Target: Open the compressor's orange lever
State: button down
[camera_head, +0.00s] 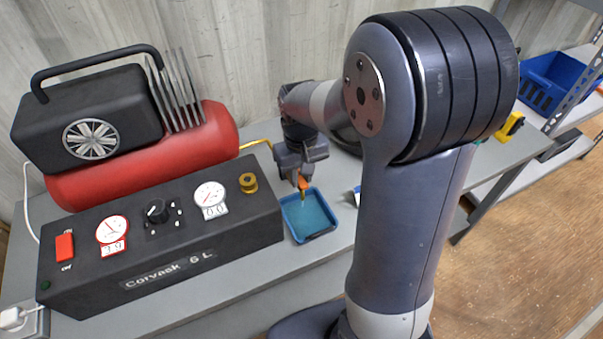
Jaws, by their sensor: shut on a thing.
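The compressor has a red tank (150,160) with a black motor housing on top, behind a black control box (160,250). The orange lever (303,183) shows as a small patch between my gripper's fingers, above a blue tray. My gripper (301,179) points down and is shut on the lever. A small brass tip shows just below it. A brass pipe (256,143) runs from the tank toward my gripper, and its far end is hidden. How far the lever is turned cannot be told.
The blue tray (288,203) lies right of the control box, below my gripper. The box carries two gauges (112,229), a black knob (157,211), a red switch (65,246) and a brass knob (248,183). A blue bin (548,80) stands far right.

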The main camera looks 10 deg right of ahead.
aim_at(301, 181)
jog(key=shift+r, duration=0.1)
jog(key=c, duration=1.2)
grip_release()
jog(key=shift+c, duration=0.2)
notch_tip(301, 181, up, 11)
jog(key=shift+f, duration=0.25)
notch_tip(301, 181, down, 11)
jog(key=shift+r, duration=0.1)
jog(key=shift+d+n, duration=0.1)
jog(key=shift+n, duration=0.2)
jog(key=shift+r, duration=0.1)
